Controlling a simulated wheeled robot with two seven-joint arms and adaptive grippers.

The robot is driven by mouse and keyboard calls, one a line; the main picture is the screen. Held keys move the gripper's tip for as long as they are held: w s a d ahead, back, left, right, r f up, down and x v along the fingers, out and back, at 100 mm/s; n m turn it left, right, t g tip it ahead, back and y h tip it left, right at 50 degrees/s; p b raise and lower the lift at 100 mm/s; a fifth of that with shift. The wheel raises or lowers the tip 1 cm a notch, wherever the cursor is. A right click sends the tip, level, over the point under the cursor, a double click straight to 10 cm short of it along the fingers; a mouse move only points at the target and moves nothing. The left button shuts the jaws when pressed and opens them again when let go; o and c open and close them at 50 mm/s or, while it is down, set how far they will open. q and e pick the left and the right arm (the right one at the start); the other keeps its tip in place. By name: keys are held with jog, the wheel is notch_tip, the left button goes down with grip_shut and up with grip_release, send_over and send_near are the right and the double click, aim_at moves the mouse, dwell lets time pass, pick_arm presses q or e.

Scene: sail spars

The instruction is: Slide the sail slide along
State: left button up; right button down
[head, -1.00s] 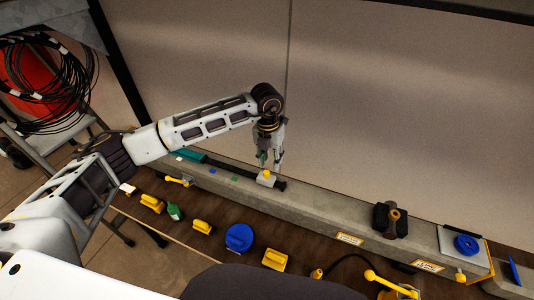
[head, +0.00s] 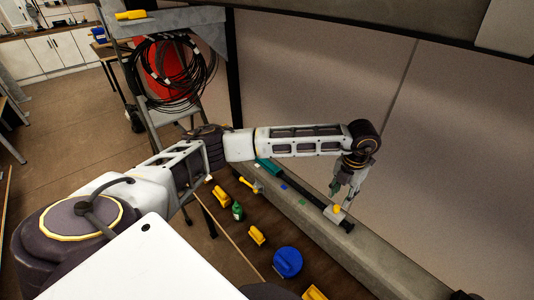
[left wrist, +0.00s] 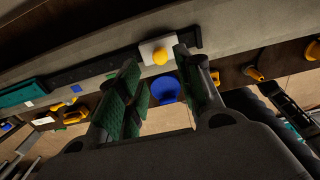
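The sail slide, a pale block (head: 333,215) with a yellow knob on top, sits on a dark track (head: 311,198) along the grey beam. It also shows in the left wrist view (left wrist: 149,49), beyond and between the fingertips. My left gripper (head: 346,190) points down just above the slide. In the left wrist view the gripper (left wrist: 155,62) has its green-padded fingers apart, with nothing held between them. I cannot tell whether a fingertip touches the slide. My right gripper is not in view.
A teal block (head: 270,171) lies at the track's left end. Small blue (head: 284,187) and green (head: 301,202) marks are on the beam. A blue round item (head: 288,262), a green bottle (head: 238,212) and yellow items (head: 257,236) stand on the brown surface in front. A wall rises behind.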

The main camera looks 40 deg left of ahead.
aim_at(337, 206)
pick_arm(q)
jog(key=shift+f, duration=1.9)
jog(key=shift+f+b, duration=0.95)
jog(key=shift+f, duration=0.65)
jog(key=shift+w, duration=0.1)
grip_shut()
